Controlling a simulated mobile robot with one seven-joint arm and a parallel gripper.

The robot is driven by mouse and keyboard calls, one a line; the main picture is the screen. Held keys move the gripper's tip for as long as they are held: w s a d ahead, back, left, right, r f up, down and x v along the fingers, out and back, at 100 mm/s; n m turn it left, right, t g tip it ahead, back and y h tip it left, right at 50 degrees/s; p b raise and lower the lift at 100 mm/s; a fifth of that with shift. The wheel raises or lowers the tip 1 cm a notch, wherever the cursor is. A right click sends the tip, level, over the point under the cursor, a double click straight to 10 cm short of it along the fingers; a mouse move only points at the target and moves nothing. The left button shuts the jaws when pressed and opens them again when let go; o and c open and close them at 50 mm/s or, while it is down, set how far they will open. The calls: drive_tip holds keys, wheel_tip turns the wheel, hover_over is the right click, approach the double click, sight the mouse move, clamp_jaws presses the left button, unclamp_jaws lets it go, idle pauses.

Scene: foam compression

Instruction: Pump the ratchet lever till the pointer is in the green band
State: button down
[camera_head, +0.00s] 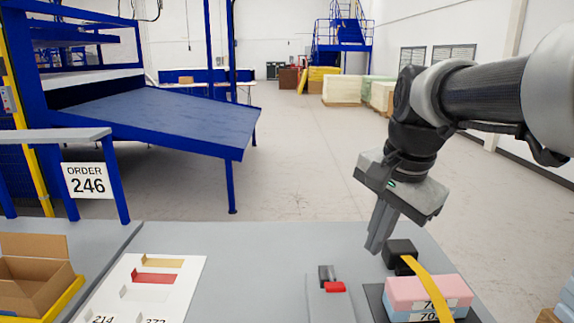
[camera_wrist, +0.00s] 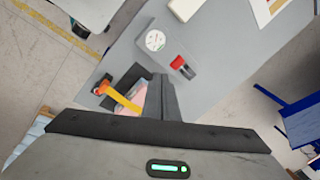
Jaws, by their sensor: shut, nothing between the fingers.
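My gripper (camera_head: 378,246) is shut and empty, with its fingers pointing down above the back of the table. A black block (camera_head: 400,252) at the strap's far end is just right of the fingertips in the head view. The yellow strap (camera_head: 424,283) runs from it over a pink foam block (camera_head: 400,292). A red grip (camera_head: 335,287) with a dark part sits on a grey unit (camera_head: 318,308); the grip also shows in the wrist view (camera_wrist: 178,62). A round white dial (camera_wrist: 155,40) is beside it. Its pointer and green band are too small to read.
A white board (camera_head: 140,282) with coloured slots lies to the left on the table. A cardboard box (camera_head: 32,275) stands farther left. The grey table (camera_head: 250,265) is clear between the board and the grey unit. A blue sloped table (camera_head: 160,115) stands behind.

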drive_tip(key=s+a+f+n+t+p, duration=0.1)
drive_tip(key=s+f+n+t+p, duration=0.1)
drive_tip(key=s+n, duration=0.9)
drive_tip(key=shift+s+a+f+t+h, duration=0.3)
drive_tip(key=shift+s+f+t+h, duration=0.15)
drive_tip(key=shift+s, duration=0.25)
